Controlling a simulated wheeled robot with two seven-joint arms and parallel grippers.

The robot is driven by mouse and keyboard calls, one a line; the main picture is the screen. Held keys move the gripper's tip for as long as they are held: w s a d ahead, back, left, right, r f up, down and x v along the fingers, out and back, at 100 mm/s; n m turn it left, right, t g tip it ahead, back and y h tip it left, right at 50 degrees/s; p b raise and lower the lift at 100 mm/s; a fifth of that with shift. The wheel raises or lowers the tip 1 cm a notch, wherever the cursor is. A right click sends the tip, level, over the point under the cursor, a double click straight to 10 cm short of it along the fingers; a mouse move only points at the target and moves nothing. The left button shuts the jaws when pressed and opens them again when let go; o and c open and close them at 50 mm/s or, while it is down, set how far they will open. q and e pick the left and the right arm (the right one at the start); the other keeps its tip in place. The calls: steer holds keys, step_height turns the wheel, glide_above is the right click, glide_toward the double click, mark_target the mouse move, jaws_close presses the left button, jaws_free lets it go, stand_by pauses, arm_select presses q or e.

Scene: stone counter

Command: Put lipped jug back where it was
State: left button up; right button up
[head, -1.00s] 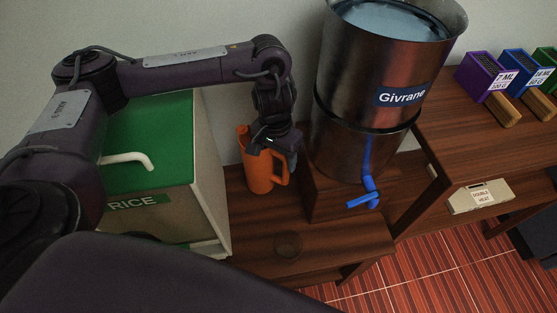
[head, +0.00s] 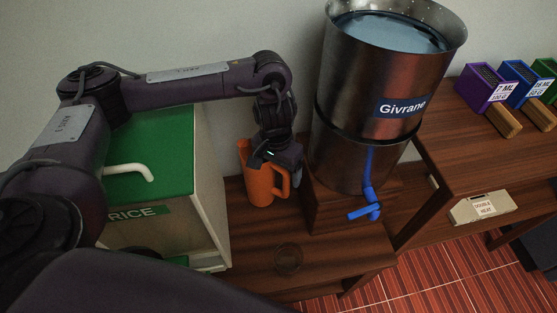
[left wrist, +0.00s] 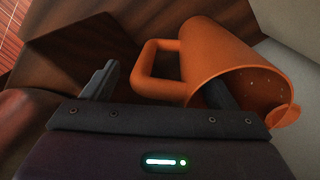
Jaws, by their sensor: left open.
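The lipped jug (head: 258,188) is orange, with a handle on its right side. It stands upright on the wooden counter between the rice bin and the metal urn. My left gripper (head: 278,158) is over the jug's rim on the handle side, pointing down. In the left wrist view the jug (left wrist: 220,55) shows its open mouth and handle. One finger of the left gripper (left wrist: 160,90) reaches into the mouth; the other is outside, beyond the handle. The jaws are apart, with the jug's wall and handle between them. My right gripper is not in view.
The rice bin (head: 200,190) with its green lid stands left of the jug. The metal Givrane urn (head: 350,120) with a blue tap (head: 365,208) stands on a wooden block close at the right. A dark round shape (head: 288,258) lies on the clear counter in front.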

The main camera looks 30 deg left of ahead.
arm_select(q)
steer(key=r+p, duration=0.1)
steer(key=r, duration=0.2)
steer(key=r+p, duration=0.1)
steer(key=r, duration=0.3)
steer(key=r+p, duration=0.2)
steer(key=r, duration=0.2)
steer(key=shift+w+a, duration=0.1)
steer(key=shift+a, duration=0.25)
steer(key=shift+r, duration=0.5)
